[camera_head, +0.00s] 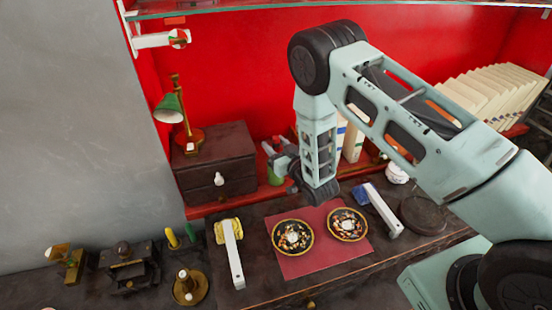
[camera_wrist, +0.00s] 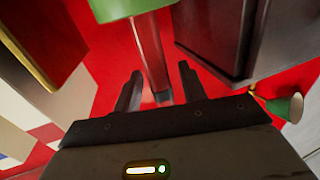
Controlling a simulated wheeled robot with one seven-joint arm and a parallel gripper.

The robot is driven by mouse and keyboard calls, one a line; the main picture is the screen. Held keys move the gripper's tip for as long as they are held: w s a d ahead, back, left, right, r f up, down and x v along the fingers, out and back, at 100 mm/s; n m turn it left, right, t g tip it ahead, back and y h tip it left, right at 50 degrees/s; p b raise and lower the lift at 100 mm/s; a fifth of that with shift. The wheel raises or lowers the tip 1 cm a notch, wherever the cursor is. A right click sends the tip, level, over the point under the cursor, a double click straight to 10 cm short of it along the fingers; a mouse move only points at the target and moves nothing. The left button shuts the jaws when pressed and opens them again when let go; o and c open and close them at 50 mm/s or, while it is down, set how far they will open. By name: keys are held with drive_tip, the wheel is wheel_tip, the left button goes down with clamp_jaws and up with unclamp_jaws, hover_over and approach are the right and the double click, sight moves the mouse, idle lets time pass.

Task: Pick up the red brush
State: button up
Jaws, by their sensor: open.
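My gripper (camera_head: 273,148) is at the back of the desk, in front of the red wall and right of the small drawer cabinet. In the wrist view the two dark fingers of my gripper (camera_wrist: 160,84) are apart. A slim reddish upright (camera_wrist: 154,62), which looks like the red brush, shows between them, with its light upper part towards a green container (camera_wrist: 128,8). Whether a finger touches it I cannot tell. In the head view the green container (camera_head: 275,172) stands below my gripper, and my wrist hides part of that area.
The dark drawer cabinet (camera_head: 213,165) with a green-shaded lamp (camera_head: 170,108) stands close left. White boxes or books (camera_head: 353,142) stand behind my arm. Two patterned plates (camera_head: 292,254) lie on a red mat (camera_head: 309,267), between a yellow-ended (camera_head: 233,256) and a blue-ended tool (camera_head: 382,211).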

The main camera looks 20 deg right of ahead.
clamp_jaws()
